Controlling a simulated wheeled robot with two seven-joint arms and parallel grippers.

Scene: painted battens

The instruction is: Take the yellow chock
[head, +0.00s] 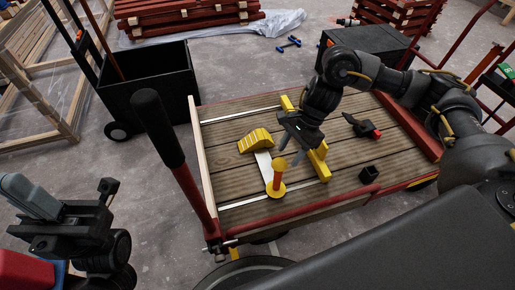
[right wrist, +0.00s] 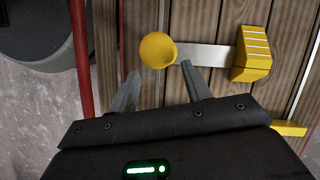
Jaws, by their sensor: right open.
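The yellow chock (head: 257,140) is a ribbed wedge on the plank deck of a cart. In the right wrist view the chock (right wrist: 252,52) lies at upper right. A pale flat strip (head: 265,163) runs from it to an upright red-and-yellow post with a yellow ball top (head: 281,163). My right gripper (head: 281,139) is open and empty above the deck, close to the chock and post. In the right wrist view the ball (right wrist: 157,50) shows just beyond its fingertips. My left gripper (head: 72,208) is at the lower left, away from the cart; its jaw opening is unclear.
A yellow batten (head: 319,163) lies under my right arm. A small black box (head: 369,173) and a black tool with a red end (head: 362,127) are to the right. A black upright handle (head: 158,127) rises at the cart's left end. A black bin (head: 150,88) stands behind.

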